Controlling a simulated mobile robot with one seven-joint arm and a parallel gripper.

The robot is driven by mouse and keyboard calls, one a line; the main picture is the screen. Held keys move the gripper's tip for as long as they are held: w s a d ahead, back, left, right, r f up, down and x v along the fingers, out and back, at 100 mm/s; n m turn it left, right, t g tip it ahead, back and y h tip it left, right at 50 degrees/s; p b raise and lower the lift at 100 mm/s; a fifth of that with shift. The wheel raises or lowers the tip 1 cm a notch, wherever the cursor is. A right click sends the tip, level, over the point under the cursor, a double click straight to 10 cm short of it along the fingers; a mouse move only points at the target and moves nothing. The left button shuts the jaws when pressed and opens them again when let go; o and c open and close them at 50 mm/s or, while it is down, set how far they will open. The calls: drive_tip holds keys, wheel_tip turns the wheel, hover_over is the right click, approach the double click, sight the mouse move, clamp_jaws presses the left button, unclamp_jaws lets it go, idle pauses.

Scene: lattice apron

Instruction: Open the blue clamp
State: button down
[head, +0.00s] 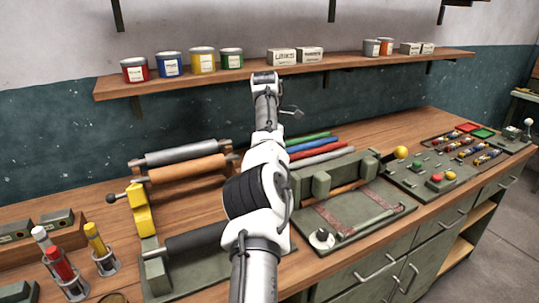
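I cannot make out a blue clamp in the head view. A yellow clamp-like piece (141,210) with a black ball knob (111,199) stands at the left end of the roller unit. My arm (258,190) rises through the middle of the picture and covers part of the bench behind it. The far end of my arm (265,82) is in front of the shelf edge. A small grey metal part (291,112) juts out to its right. The fingers are too small to read, so I cannot tell whether my gripper is open or shut.
A grey roller (180,153) and an orange-brown roller (187,168) lie left of my arm. Coloured rods (313,146) and a green press with a yellow-knobbed lever (400,152) are to the right. Paint cans (203,60) stand on the wall shelf (245,76). Capped tubes (98,240) stand front left.

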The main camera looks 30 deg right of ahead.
drive_tip(key=shift+s+f, duration=0.1)
drive_tip(key=shift+s, duration=0.1)
drive_tip(key=c, duration=1.3)
unclamp_jaws()
drive_tip(key=shift+o, duration=0.2)
drive_tip(key=shift+w, duration=0.1)
